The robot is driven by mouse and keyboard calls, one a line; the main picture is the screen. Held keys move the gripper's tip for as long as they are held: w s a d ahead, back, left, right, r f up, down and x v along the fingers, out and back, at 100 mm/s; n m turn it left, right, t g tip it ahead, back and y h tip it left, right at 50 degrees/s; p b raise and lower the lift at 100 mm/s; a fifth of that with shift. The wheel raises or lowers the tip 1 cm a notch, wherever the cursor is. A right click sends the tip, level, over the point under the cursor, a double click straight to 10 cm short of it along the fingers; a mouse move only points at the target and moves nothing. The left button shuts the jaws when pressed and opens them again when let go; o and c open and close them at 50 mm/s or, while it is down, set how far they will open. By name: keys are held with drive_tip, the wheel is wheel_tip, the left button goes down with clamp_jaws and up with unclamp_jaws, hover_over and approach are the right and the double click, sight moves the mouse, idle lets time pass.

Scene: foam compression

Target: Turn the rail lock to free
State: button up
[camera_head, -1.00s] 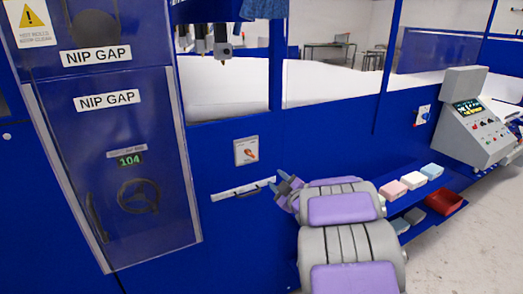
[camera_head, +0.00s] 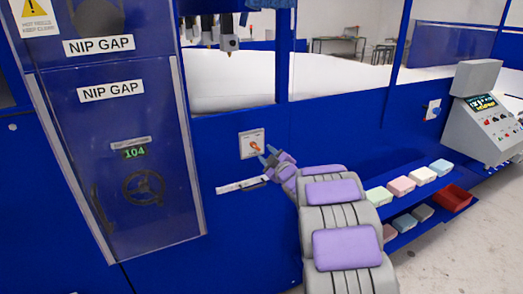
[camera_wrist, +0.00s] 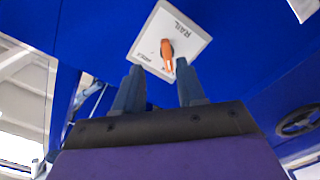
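The rail lock is a white square plate (camera_head: 250,138) with an orange knob (camera_head: 256,146) on the blue machine wall. In the wrist view the plate (camera_wrist: 190,40) carries the word RAIL, and the orange knob (camera_wrist: 167,54) stands just beyond my fingertips. My gripper (camera_head: 265,155) is at the plate's lower right corner in the head view. In the wrist view my gripper (camera_wrist: 160,72) has its two fingers spread apart, with nothing between them. The knob appears between the finger lines but ahead of the tips. The other words on the plate are too small to read.
A white bar handle (camera_head: 242,185) sits on the wall just below the plate. A clear-covered cabinet with a handwheel (camera_head: 144,188) and a 104 display stands to the left. Shelves with foam blocks (camera_head: 401,186) and a red tray (camera_head: 453,198) stick out on the right.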

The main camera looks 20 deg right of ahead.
sight(259, 149)
drive_tip(key=w+a, duration=0.1)
drive_tip(key=w+r, duration=0.1)
drive_tip(key=w+a, duration=0.1)
drive_tip(key=w, duration=0.1)
drive_tip(key=shift+a+r, duration=0.2)
drive_tip(key=shift+a, duration=0.1)
drive_tip(key=w+f, duration=0.1)
drive_tip(key=w+d+f, duration=0.1)
drive_tip(key=shift+w+d, duration=0.3)
drive_tip(key=shift+w, duration=0.05)
drive_tip(key=shift+w+d, duration=0.1)
drive_tip(key=shift+d, duration=0.1)
drive_tip(key=shift+s+d+r, duration=0.1)
drive_tip(key=shift+s+r, duration=0.2)
drive_tip(key=shift+s, duration=0.05)
drive_tip(key=shift+s+a+r, duration=0.15)
drive_tip(key=shift+s+a, duration=0.05)
drive_tip(key=shift+a, duration=0.1)
drive_tip(key=shift+w+a, duration=0.2)
drive_tip(key=shift+a, duration=0.65)
drive_tip(key=c, duration=0.3)
drive_tip(key=shift+a, duration=0.1)
drive_tip(key=shift+c, duration=0.9)
drive_tip(key=shift+s+d, duration=0.15)
drive_tip(key=shift+d, duration=0.15)
clamp_jaws()
drive_tip(key=shift+d, duration=0.25)
